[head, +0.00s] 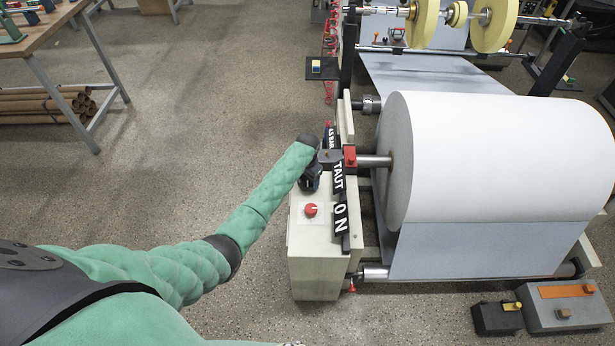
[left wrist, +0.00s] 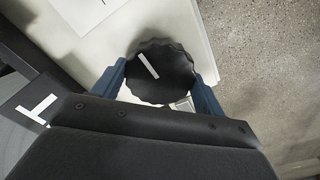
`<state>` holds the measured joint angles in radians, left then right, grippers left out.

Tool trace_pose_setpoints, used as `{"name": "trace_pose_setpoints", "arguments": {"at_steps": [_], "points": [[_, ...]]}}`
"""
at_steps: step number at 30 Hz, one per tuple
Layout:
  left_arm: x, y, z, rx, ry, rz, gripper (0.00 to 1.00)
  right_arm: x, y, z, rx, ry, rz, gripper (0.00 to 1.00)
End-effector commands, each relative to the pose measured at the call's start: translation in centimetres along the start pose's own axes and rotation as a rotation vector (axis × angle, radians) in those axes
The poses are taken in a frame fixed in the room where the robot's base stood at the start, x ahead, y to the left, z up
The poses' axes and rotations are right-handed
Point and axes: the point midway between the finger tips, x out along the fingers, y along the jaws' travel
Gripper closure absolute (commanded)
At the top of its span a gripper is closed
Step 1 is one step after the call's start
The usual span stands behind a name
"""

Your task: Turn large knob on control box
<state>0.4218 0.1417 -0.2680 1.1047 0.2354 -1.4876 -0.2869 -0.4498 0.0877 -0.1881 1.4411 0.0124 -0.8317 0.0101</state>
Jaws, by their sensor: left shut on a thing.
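The control box (head: 318,258) is a pale box on the floor at the left end of the roll machine. The large knob (left wrist: 162,72) is black, round and scalloped, with a white pointer line slanting from upper left to lower right in the left wrist view. My left gripper (left wrist: 163,80) has its two blue fingers on either side of the knob and is shut on it. In the head view my left gripper (head: 310,180) is over the top of the box, and it hides most of the knob. My right gripper is not in view.
A small red knob (head: 311,210) sits on the box nearer me. Black label plates (head: 340,215) reading "TAUT" and "ON" stand along the box's right side. A large white paper roll (head: 490,155) is to the right. Open floor (head: 190,150) lies to the left.

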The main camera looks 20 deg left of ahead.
Motion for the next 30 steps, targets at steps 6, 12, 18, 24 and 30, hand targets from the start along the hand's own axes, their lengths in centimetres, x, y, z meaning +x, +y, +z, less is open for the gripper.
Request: {"name": "trace_pose_setpoints", "arguments": {"at_steps": [6,12,18,24,30], "points": [[-0.1,0.0,0.0,0.097,0.001,-0.001,0.51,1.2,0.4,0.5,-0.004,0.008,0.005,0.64],[0.0,0.0,-0.1,0.103,0.001,0.000,0.51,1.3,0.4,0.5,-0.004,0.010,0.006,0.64],[0.0,0.0,-0.1,0.102,0.002,0.000,0.09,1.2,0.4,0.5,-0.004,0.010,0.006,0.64],[0.0,0.0,0.0,0.101,0.001,0.000,0.07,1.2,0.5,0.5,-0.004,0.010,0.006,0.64],[-0.5,-0.1,-0.1,0.101,0.001,0.000,0.07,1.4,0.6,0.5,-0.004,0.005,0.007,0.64]]}}
